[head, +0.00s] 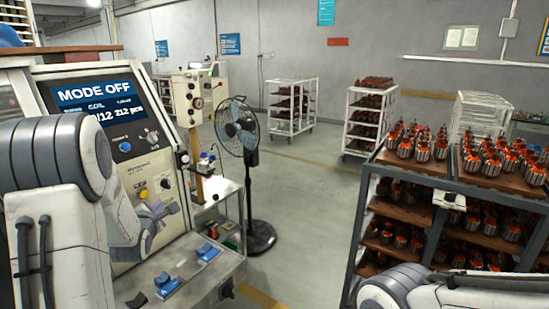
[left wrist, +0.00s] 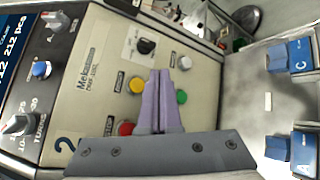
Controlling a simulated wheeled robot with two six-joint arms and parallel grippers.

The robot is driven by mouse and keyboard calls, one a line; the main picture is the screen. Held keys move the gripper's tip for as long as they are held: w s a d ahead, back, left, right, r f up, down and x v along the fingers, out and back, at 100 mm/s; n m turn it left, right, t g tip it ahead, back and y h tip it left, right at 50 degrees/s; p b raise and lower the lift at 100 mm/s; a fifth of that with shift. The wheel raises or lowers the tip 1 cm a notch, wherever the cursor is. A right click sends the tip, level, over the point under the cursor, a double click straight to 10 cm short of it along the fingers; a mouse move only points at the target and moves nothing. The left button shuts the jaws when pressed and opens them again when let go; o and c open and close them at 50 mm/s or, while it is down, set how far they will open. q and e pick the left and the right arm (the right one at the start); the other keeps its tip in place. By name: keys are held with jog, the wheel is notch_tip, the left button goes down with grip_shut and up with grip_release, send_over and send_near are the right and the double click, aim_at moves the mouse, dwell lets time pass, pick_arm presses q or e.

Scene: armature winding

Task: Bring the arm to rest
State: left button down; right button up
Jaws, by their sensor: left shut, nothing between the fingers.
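My left gripper (head: 167,208) is in front of the winding machine's control panel (head: 150,165), with its purple fingers together and empty. In the left wrist view the shut fingers (left wrist: 170,75) overlap the panel (left wrist: 100,85) between the yellow button (left wrist: 137,86) and the green button (left wrist: 182,97). Whether they touch the panel I cannot tell. The machine's screen (head: 95,92) reads MODE OFF. My right arm enters at the lower right of the head view; its gripper is out of view.
A black fan (head: 238,128) stands beyond the machine. A dark rack (head: 366,225) full of armatures stands at right. Open floor (head: 300,215) lies between them.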

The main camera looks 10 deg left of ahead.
pick_arm(q)
jog(key=s+d+f+m+g+h+b, duration=0.1)
jog(key=s+d+f+m+g+h, duration=0.1)
jog(key=d+m, duration=0.6)
jog(key=s+d+f+m+g+h+b, duration=0.15)
jog(key=d+m, duration=0.25)
jog(key=d, duration=0.8)
jog(key=s+d+f+m+g+h, duration=0.25)
jog(key=d+m, duration=0.25)
jog(key=d, duration=0.5)
jog(key=s+d+f+m+g, duration=0.1)
jog(key=s+d+m+g, duration=0.1)
jog(key=s+m, duration=0.4)
jog(key=s+d+f+m+g+b, duration=0.1)
jog(key=s+d+m+g, duration=0.2)
jog(key=s, duration=0.9)
jog(key=s+d+f+m+g+h+b, duration=0.1)
jog(key=s+d+m+g, duration=0.2)
jog(key=s+m, duration=0.7)
jog(key=d, duration=0.2)
jog(key=shift+d, duration=0.3)
pick_arm(e)
notch_tip(320, 180, down, 5)
jog(key=shift+r, duration=0.15)
pick_arm(q)
jog(key=shift+w, duration=0.1)
pick_arm(e)
jog(key=shift+c, duration=0.4)
